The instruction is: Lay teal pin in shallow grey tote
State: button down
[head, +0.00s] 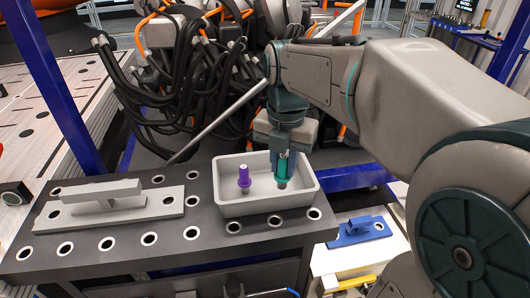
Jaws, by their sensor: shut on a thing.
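The shallow grey tote (240,208) stands on the dark perforated table, right of its middle. My gripper (282,156) points down over the right part of the tote. It is shut on the teal pin (282,168), which hangs upright between the fingers. The pin's lower end shows against the inside of the tote; I cannot tell whether it touches the floor. A purple pin (244,178) stands upright in the left part of the tote, apart from the teal one.
A grey plate with a raised handle (110,203) lies on the table (185,237) left of the tote. Black cables (200,85) and a thin grey rod (215,122) are behind. A blue handled block (360,231) sits on a lower white surface to the right.

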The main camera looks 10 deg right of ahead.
jog(key=shift+w+d+f+p, duration=0.4)
jog(key=shift+w+f+p, duration=0.05)
jog(key=shift+w+f, duration=1.15)
jog(key=shift+w+d+f+p, duration=0.45)
jog(key=shift+w+f, duration=1)
jog(key=shift+f, duration=0.2)
jog(key=shift+w+d+f+p, duration=0.35)
jog(key=shift+w+f+p, duration=0.1)
jog(key=shift+w+f, duration=1.15)
jog(key=shift+f, duration=0.2)
jog(key=c, duration=1.3)
grip_release()
jog(key=shift+s, duration=0.1)
jog(key=shift+o, duration=0.2)
jog(key=shift+r, duration=0.1)
notch_tip(320, 180, up, 12)
jog(key=s+f+m+t, duration=0.1)
jog(key=s+f+m, duration=0.2)
jog(key=s+m, duration=0.6)
jog(key=s+f+m+t, duration=0.2)
jog(key=s+m, duration=0.8)
jog(key=m, duration=1)
jog(key=shift+f+t+b, duration=0.3)
jog(key=shift+f+b, duration=0.15)
jog(key=shift+f, duration=0.35)
